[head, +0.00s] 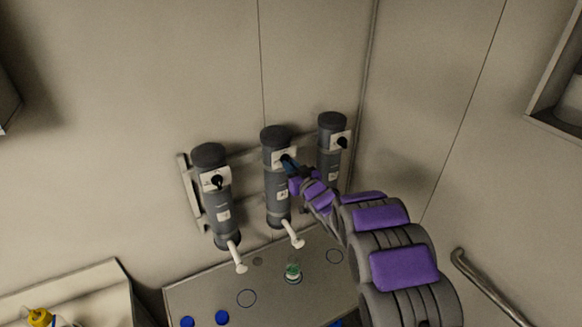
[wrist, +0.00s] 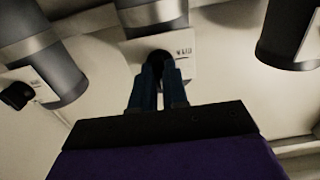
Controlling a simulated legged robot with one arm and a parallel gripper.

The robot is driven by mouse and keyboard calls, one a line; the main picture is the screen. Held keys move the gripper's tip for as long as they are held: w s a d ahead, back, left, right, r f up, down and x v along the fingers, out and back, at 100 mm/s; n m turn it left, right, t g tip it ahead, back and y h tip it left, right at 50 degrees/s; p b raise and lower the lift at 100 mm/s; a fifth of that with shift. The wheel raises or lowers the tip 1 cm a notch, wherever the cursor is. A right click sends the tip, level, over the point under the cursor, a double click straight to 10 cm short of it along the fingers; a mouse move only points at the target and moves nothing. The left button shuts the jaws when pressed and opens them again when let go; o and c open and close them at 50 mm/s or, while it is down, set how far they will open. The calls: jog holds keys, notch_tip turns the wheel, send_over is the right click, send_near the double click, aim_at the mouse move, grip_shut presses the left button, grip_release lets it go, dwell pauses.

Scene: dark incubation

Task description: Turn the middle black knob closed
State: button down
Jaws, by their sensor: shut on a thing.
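Three grey cylinders with dark caps are mounted on the wall, each with a white plate and a black knob. The middle cylinder (head: 277,200) has its plate (head: 292,152) behind my fingertips. My gripper (head: 288,163) reaches it from the lower right. In the wrist view my gripper (wrist: 158,72) has its two blue fingers close together, shut on the middle black knob (wrist: 159,57). The fingers hide most of the knob, so I cannot tell its angle. The left knob (head: 216,181) and the right knob (head: 342,142) stand clear of my gripper.
White spouts hang under the left cylinder (head: 211,160) and middle cylinder. Below is a grey panel (head: 205,290) with ring marks, blue round pieces and a small green-topped item (head: 293,271). A yellow object (head: 40,317) lies at lower left. A metal rail (head: 490,288) is at right.

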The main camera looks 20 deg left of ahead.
jog(key=c, duration=1.3)
grip_release()
jog(key=shift+a+f, duration=0.1)
jog(key=shift+f, duration=0.1)
jog(key=shift+o, duration=0.8)
jog(key=shift+r, duration=0.15)
jog(key=b+v, duration=0.3)
jog(key=v, duration=1.4)
jog(key=shift+s, duration=0.15)
